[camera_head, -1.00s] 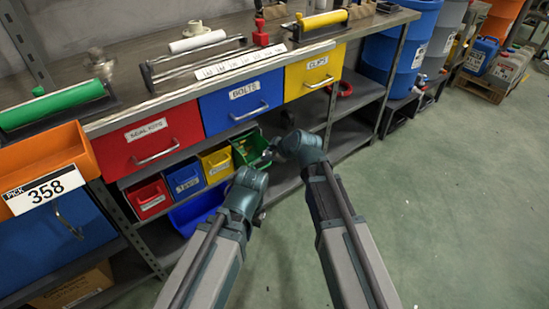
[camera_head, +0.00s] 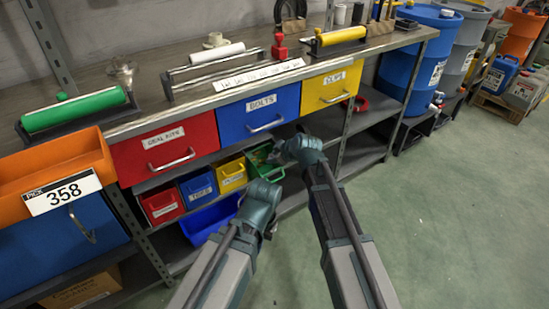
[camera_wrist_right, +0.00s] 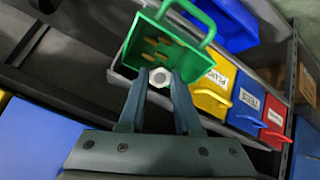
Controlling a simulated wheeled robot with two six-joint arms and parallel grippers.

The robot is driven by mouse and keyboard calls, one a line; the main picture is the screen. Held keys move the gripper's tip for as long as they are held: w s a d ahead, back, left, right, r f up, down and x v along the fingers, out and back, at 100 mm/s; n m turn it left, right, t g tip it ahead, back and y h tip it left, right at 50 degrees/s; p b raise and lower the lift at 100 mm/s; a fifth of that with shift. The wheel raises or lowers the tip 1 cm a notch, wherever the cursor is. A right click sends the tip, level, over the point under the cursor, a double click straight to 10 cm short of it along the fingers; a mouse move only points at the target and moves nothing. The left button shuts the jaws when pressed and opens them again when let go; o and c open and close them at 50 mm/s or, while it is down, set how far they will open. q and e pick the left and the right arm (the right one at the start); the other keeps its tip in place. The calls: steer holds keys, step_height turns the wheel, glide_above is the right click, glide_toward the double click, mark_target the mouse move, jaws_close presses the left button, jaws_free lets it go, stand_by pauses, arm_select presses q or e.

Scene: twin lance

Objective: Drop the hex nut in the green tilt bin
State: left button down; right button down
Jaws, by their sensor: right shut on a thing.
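The green tilt bin (camera_head: 257,154) is at the right end of the row of small bins under the drawers. In the right wrist view the green bin (camera_wrist_right: 190,62) shows its open inside with several small brass-coloured pieces. My right gripper (camera_head: 280,153) is beside it in the head view, partly hidden by its own wrist. In the right wrist view, my right gripper (camera_wrist_right: 161,82) is shut on the pale hex nut (camera_wrist_right: 160,77), which overlaps the bin's opening. Exact depth is unclear. My left gripper (camera_head: 271,226) is low by the shelf, its fingers too small to read.
Yellow (camera_head: 231,174), blue (camera_head: 198,187) and red (camera_head: 162,204) small bins stand left of the green one. A larger blue bin (camera_head: 205,222) sits below. Red, blue and yellow drawers hang above under the bench top (camera_head: 150,122). Open floor (camera_head: 440,220) lies to the right.

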steer(key=c, duration=0.5)
jaws_free()
steer(key=shift+p+v, duration=4.8)
steer(key=shift+v, duration=2.1)
steer(key=shift+r, duration=0.1)
steer(key=s+d+r+m+g+h+p, duration=0.1)
steer(key=s+r+m+g+h+p, duration=0.1)
steer(key=s+r+p, duration=0.3)
steer(key=s+r+m+g+h+p, duration=0.2)
steer(key=s+r+p, duration=0.4)
steer(key=s+p, duration=0.4)
steer(key=s+d+r+m+g+h+p, duration=0.1)
steer(key=s+r+m+g+h+p, duration=0.1)
steer(key=s+r+p, duration=0.4)
steer(key=shift+s+d+r+m+g+h+p, duration=0.1)
steer(key=shift+s+d+m+g+h+p, duration=0.1)
steer(key=shift+s+m+g+p, duration=0.35)
steer(key=shift+s+d+r+m+g+h+p, duration=0.1)
steer(key=shift+d+m+g+h+p, duration=0.2)
steer(key=shift+m+p, duration=0.55)
